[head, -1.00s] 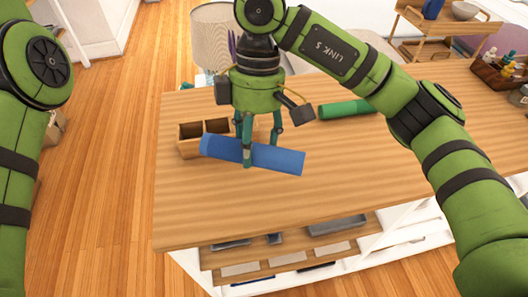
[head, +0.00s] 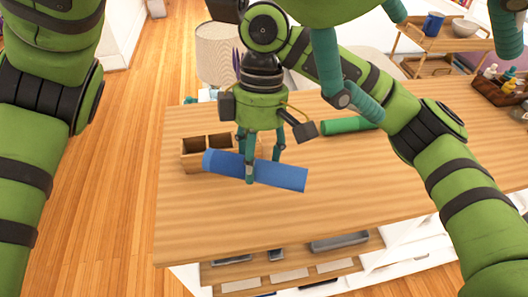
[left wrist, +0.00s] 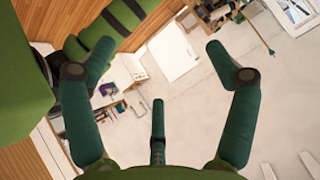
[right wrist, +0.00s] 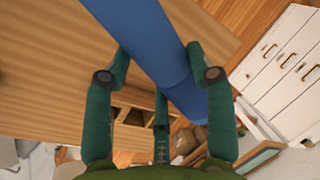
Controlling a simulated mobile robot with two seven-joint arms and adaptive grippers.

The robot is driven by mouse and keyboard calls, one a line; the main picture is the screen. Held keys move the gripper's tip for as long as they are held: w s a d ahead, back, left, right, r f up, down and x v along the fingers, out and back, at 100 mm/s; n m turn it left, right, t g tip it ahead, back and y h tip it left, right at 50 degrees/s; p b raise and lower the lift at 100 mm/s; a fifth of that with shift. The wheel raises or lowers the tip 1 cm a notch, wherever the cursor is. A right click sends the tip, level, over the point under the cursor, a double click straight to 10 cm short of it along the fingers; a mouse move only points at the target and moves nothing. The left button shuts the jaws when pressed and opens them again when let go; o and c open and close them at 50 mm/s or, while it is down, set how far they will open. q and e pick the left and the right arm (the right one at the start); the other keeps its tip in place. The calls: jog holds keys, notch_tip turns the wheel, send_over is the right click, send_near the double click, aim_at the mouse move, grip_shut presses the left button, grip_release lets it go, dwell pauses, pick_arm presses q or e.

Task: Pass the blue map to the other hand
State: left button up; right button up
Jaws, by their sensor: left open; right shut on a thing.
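The blue map (head: 285,175) is a rolled tube, held nearly level above the table with its right end slightly lower. My right gripper (head: 255,165) points down and is shut around its middle. In the right wrist view the blue map (right wrist: 150,35) runs diagonally between the fingers. My left gripper (head: 443,84) is open and empty, close to the head camera at the upper right, apart from the map. The left wrist view shows its spread fingers (left wrist: 158,60) with nothing between them; the map is not seen there.
A green roll (head: 345,125) lies on the wooden table (head: 210,220). An open wooden box (head: 195,160) stands behind the map's left end. A lamp (head: 217,55) is behind the table. A crate of bottles (head: 500,95) is at the far right. The table's front is clear.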

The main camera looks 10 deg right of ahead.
pick_arm(q)
jog(key=a+f+m+t+y, duration=0.1)
jog(key=a+f+y, duration=0.15)
jog(key=f, duration=0.45)
jog(key=a+f+y, duration=0.1)
jog(key=f+y, duration=0.2)
jog(key=f, duration=0.5)
pick_arm(e)
jog(key=shift+w, duration=0.1)
pick_arm(q)
jog(key=m+t+y, duration=0.2)
jog(key=t+y, duration=0.3)
send_near(257, 176)
jog(key=x, duration=1)
jog(key=shift+w+f, duration=0.25)
